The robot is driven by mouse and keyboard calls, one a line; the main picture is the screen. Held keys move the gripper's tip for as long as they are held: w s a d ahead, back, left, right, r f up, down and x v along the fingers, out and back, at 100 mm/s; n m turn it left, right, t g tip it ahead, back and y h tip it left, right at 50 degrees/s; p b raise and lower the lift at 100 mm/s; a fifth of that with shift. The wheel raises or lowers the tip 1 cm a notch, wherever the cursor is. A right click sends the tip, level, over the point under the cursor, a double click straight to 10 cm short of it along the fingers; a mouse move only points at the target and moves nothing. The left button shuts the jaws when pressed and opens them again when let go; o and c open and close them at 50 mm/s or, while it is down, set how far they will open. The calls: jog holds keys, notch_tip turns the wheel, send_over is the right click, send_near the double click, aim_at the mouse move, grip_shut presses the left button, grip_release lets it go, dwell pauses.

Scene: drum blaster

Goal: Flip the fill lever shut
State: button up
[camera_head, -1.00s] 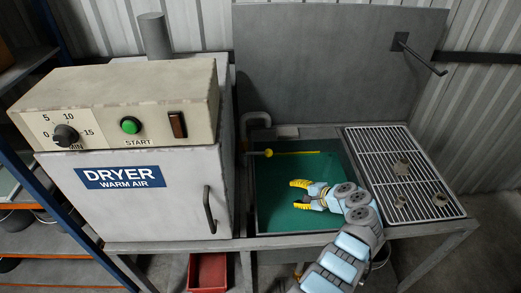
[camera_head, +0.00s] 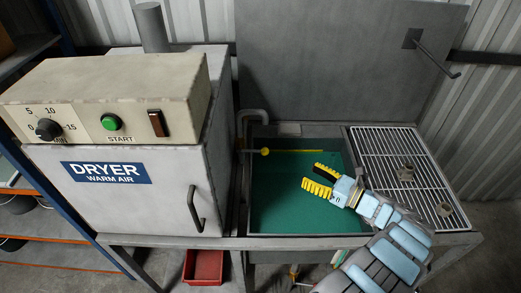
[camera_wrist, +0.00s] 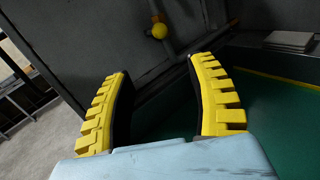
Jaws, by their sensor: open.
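The fill lever shows as a yellow ball knob (camera_head: 265,152) at the back left corner of the green tank (camera_head: 285,205), beside a grey bent pipe (camera_head: 251,115). In the wrist view the knob (camera_wrist: 158,31) is ahead of the fingers, near the top middle, beside grey piping. My gripper (camera_head: 309,175) is open and empty, with yellow ribbed fingers. It is over the tank, right of and nearer than the knob, apart from it. In the wrist view the fingertips (camera_wrist: 160,66) are spread, and the knob lies beyond the gap between them.
The dryer (camera_head: 120,185) with its handle (camera_head: 195,208) stands left of the tank. A white wire rack (camera_head: 405,165) with small metal parts is at the right. A raised grey panel (camera_head: 335,60) stands behind. A red bin (camera_head: 204,266) is below.

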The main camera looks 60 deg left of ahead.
aim_at(264, 150)
jog(key=x, duration=1.7)
jog(key=shift+s+a, duration=0.15)
grip_shut()
